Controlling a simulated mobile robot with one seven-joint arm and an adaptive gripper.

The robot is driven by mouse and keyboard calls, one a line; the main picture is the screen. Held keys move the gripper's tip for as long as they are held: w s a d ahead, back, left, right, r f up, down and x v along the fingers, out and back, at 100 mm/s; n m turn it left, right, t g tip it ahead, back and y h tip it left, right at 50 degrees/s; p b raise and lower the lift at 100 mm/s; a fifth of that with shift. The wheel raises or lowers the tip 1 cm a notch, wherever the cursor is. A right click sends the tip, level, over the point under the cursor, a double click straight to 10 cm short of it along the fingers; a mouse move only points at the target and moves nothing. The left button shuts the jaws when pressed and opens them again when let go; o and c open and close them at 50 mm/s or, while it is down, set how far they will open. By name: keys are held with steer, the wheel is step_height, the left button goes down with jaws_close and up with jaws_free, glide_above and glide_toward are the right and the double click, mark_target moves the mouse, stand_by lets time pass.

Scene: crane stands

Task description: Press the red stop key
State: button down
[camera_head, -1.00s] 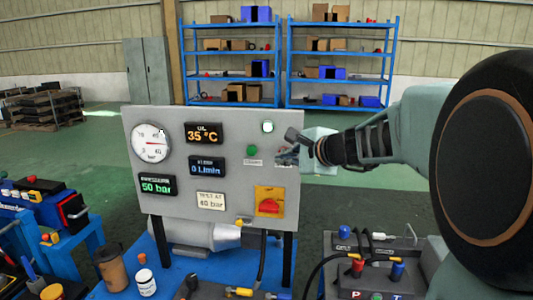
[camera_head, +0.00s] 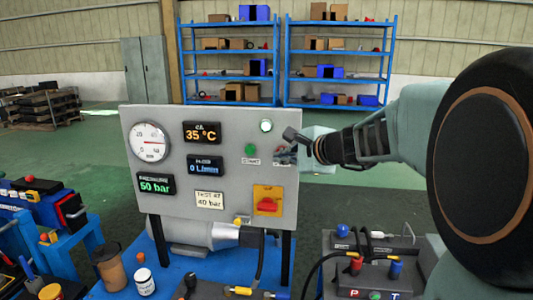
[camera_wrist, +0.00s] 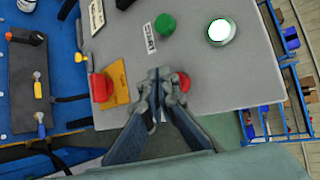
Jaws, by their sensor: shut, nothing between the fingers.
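The red stop key (camera_wrist: 184,82) shows in the wrist view as a round red button on the grey panel (camera_wrist: 215,75), partly covered by my gripper. My gripper (camera_wrist: 160,80) is shut and empty, its fingertips beside the key in the picture. I cannot tell whether they touch it. In the head view my gripper (camera_head: 290,134) is in front of the panel's right edge, and the stop key cannot be made out there. The green start key (camera_head: 250,150) is to the left of the gripper, with a white lit button (camera_head: 265,126) above.
A red rotary switch on a yellow plate (camera_head: 267,200) sits low on the panel. A round gauge (camera_head: 149,142) and several displays fill its left side. A blue bench (camera_head: 165,277) bears a jar (camera_head: 144,282) and a cup. A block with hose fittings (camera_head: 370,255) stands at right.

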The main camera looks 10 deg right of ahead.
steer(key=shift+w, duration=0.15)
steer(key=shift+w+d, duration=0.15)
steer(key=shift+w, duration=0.1)
steer(key=shift+w+d, duration=0.15)
steer(key=shift+w, duration=0.35)
stand_by(0.9)
steer(key=shift+s, duration=0.1)
steer(key=shift+s+a+b, duration=0.3)
steer(key=shift+s+b, duration=0.3)
steer(key=shift+s, duration=0.2)
steer(key=shift+s, duration=0.1)
steer(key=s, duration=0.1)
steer(key=s+a+b, duration=0.1)
steer(key=s, duration=0.2)
steer(key=shift+s+a+r, duration=0.15)
steer(key=shift+s+a, duration=0.1)
steer(key=shift+s, duration=0.05)
